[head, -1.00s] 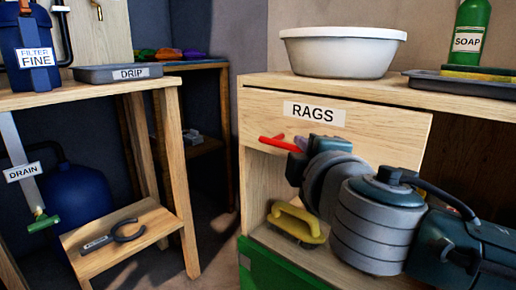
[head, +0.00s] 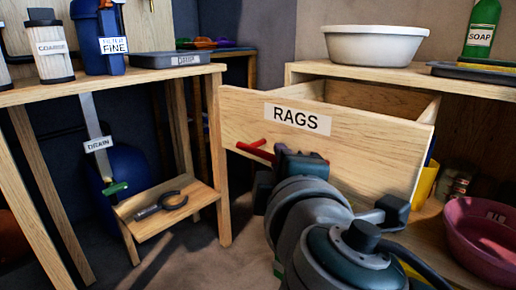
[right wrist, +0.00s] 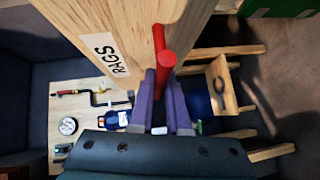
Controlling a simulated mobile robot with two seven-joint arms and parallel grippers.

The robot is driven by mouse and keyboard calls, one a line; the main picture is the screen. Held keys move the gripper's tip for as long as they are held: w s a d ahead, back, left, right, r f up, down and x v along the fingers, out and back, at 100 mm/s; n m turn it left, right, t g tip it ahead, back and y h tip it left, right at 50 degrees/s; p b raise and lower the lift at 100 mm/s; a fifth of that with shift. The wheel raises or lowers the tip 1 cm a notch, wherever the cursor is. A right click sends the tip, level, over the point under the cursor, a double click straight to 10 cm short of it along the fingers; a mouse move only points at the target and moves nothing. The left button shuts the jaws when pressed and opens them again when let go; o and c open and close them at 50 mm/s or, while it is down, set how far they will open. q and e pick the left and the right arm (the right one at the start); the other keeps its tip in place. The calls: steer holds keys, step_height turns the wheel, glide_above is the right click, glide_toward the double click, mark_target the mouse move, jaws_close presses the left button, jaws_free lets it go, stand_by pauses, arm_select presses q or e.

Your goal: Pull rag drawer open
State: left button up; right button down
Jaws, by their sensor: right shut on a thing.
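The rag drawer (head: 350,150) is a light wooden drawer with a white RAGS label on its front. It stands pulled out from the cabinet, and its open top shows behind the front panel. Its red handle (head: 256,150) sticks out below the label. My right gripper (right wrist: 163,100) is shut on the red handle (right wrist: 160,55), with its purple fingers around the bar in the right wrist view. In the head view my right arm hides part of the drawer front's lower edge. The inside floor of the drawer is hidden. My left gripper is not in view.
A white basin (head: 374,44) and a green soap bottle (head: 481,28) stand on the cabinet top. A pink bowl (head: 482,235) sits below on the right. At left is a wooden bench (head: 150,80) with filters, a drip tray (head: 164,60) and a low step (head: 190,203).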

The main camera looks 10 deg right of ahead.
steer(key=s+a, duration=0.3)
steer(key=a, duration=0.2)
steer(key=shift+s, duration=0.4)
steer(key=c, duration=0.9)
jaws_free()
steer(key=s+a+r+p, duration=0.1)
steer(key=s+p, duration=0.1)
steer(key=s, duration=0.8)
steer(key=shift+r, duration=0.2)
steer(key=shift+w, duration=0.1)
